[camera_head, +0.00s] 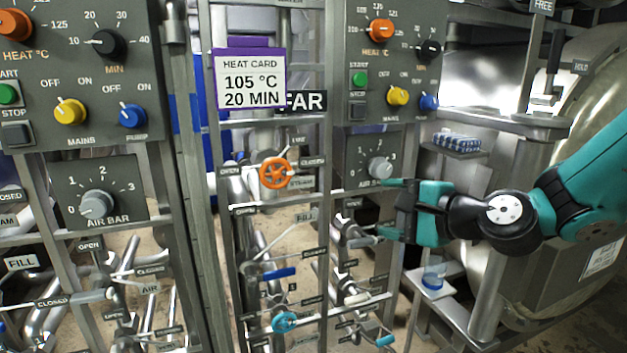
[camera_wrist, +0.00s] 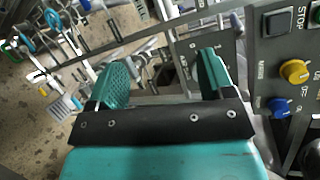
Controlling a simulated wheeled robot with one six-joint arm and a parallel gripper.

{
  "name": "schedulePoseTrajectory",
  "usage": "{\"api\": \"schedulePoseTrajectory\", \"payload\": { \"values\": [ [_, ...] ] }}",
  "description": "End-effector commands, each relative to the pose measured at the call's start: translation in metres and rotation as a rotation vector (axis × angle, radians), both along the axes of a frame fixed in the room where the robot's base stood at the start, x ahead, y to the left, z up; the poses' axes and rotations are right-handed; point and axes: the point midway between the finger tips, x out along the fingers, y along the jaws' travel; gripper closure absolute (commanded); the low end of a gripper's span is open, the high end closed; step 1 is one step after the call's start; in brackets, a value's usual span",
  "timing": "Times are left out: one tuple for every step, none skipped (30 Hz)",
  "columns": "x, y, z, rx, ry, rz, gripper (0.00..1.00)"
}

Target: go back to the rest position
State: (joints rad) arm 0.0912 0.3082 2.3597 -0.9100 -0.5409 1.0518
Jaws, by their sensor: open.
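My gripper (camera_head: 385,208) is teal and black and reaches in from the right in the head view. Its two fingers point left, in front of the right-hand panel's lower edge, near the grey AIR BAR knob (camera_head: 379,167). In the wrist view my gripper (camera_wrist: 160,80) shows its two teal pads wide apart. Nothing is between them; pipes and valve handles show behind the gap. The gripper looks apart from the knob, but the exact distance is hard to tell.
A heat card (camera_head: 250,80) reads 105 °C, 20 MIN. An orange valve wheel (camera_head: 278,173) and a blue wheel (camera_head: 285,322) sit on the pipe frame. The right panel (camera_head: 352,60) has yellow and blue knobs. A steel vessel (camera_head: 575,100) stands behind my arm at right.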

Motion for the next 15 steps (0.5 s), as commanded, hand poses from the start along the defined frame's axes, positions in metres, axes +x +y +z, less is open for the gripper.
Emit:
{"api": "schedulePoseTrajectory", "payload": {
  "values": [
    [-0.029,0.023,0.003,-0.164,-0.035,0.145,0.25],
    [-0.047,0.033,0.001,-0.267,-0.053,0.234,0.25],
    [-0.071,0.042,-0.002,-0.400,-0.078,0.353,0.25],
    [-0.090,0.047,-0.006,-0.496,-0.098,0.444,0.25],
    [-0.108,0.050,-0.009,-0.588,-0.118,0.535,0.25],
    [-0.132,0.051,-0.013,-0.701,-0.145,0.654,0.25],
    [-0.150,0.050,-0.016,-0.779,-0.164,0.741,0.25],
    [-0.167,0.048,-0.018,-0.850,-0.182,0.825,0.25],
    [-0.187,0.043,-0.021,-0.933,-0.203,0.933,0.25],
    [-0.201,0.038,-0.023,-0.988,-0.215,1.007,0.25],
    [-0.214,0.034,-0.025,-1.034,-0.226,1.075,0.25],
    [-0.228,0.028,-0.026,-1.086,-0.241,1.157,0.25],
    [-0.238,0.023,-0.027,-1.116,-0.248,1.210,0.25],
    [-0.246,0.019,-0.028,-1.143,-0.255,1.257,0.25],
    [-0.255,0.015,-0.029,-1.170,-0.262,1.309,0.25]
  ]
}}
